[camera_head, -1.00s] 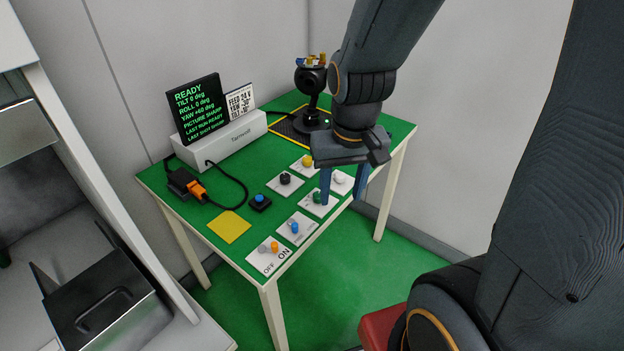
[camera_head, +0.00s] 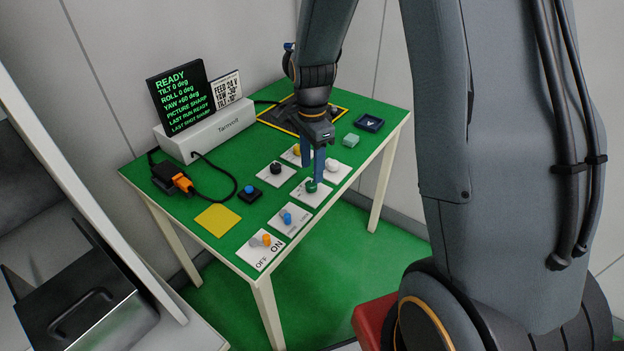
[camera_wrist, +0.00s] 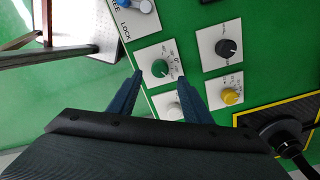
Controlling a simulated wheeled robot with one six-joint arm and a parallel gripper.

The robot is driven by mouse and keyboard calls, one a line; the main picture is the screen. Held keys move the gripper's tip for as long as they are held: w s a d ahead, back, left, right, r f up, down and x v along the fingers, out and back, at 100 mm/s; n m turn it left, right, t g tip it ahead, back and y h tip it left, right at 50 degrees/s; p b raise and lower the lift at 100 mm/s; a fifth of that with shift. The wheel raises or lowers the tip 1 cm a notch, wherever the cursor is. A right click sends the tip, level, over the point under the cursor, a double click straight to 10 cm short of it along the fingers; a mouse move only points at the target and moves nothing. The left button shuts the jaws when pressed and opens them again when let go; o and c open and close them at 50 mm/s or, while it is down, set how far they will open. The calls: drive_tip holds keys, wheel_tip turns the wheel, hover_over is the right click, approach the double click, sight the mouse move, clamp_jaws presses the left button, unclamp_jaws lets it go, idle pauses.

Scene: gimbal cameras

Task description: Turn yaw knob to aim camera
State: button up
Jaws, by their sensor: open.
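A green knob (camera_head: 311,186) stands on a white plate; its dial marks show in the wrist view but its name is not legible. My gripper (camera_head: 319,178) is open above that plate. In the wrist view its blue fingertips (camera_wrist: 159,73) lie either side of the green knob (camera_wrist: 159,68); contact cannot be told. A black knob (camera_head: 275,168), yellow knob (camera_head: 297,149) and white knob (camera_head: 331,165) are close by. The screen (camera_head: 182,97) reads TILT 0, ROLL 0, YAW +60 deg, PICTURE SHARP. A card (camera_head: 226,90) reads FEED 24 V, YAW -30°, TILT -10°. My arm mostly hides the camera (camera_head: 289,64).
A blue FREE/LOCK lever (camera_head: 287,217) and an OFF/ON switch (camera_head: 262,241) sit along the table's front edge. A blue button (camera_head: 250,190), yellow square (camera_head: 217,217), teal block (camera_head: 351,140) and dark blue tray (camera_head: 369,123) are also on the green table (camera_head: 215,177).

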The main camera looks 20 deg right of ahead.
sight(312, 183)
drive_tip(key=shift+f+p, duration=0.4)
drive_tip(key=shift+f, duration=2.3)
drive_tip(key=c, duration=1.1)
drive_tip(key=shift+o, duration=0.2)
